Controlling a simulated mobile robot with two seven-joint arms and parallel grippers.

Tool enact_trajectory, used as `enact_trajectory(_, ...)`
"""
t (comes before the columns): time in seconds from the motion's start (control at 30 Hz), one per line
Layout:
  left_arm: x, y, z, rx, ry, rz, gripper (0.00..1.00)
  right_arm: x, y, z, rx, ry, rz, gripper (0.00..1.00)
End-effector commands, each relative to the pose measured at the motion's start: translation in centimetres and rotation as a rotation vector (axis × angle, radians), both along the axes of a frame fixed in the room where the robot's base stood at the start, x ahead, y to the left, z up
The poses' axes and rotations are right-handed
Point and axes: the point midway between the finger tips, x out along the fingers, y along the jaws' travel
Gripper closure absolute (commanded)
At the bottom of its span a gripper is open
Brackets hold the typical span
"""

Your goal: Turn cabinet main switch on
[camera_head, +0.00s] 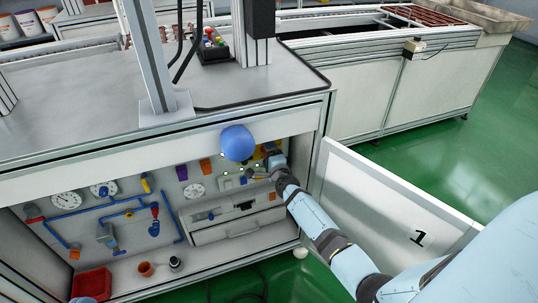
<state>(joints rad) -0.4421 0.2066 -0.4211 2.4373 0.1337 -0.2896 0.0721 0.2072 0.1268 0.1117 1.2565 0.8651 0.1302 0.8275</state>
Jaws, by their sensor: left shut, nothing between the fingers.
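The open cabinet (150,278) under the bench shows a back panel with gauges, pipes and small controls. A yellow part (257,156), which may be the main switch, is at the panel's upper right.
The cabinet door (390,195), marked 1, stands open on the right, close to my arm. A blue ball-shaped thing (237,143) is in front of the cabinet's top edge. A drawer (238,228) and a red bin (92,284) are inside. Green floor is clear at right.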

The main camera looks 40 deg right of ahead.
Motion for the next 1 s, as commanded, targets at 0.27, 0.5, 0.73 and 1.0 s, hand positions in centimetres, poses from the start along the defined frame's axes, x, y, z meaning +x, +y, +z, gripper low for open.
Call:
enact_trajectory(0.27,-0.1,0.0,0.5,-0.002,-0.004,0.003,1.0,-1.0,0.2,0.0,-0.001,0.002,0.0,0.21)
enact_trajectory(0.5,-0.3,0.3,3.1,-0.039,-0.077,0.023,1.0,-5.9,1.4,0.2,-0.001,0.005,0.001,0.21)
enact_trajectory(0.73,-0.2,0.7,2.6,-0.013,-0.05,0.045,1.0,-10.7,2.6,0.1,0.0,0.003,0.001,0.21)
enact_trajectory(1.0,0.0,1.0,1.2,0.025,0.005,0.056,1.0,-13.3,3.2,0.0,-0.001,0.001,0.001,0.21)
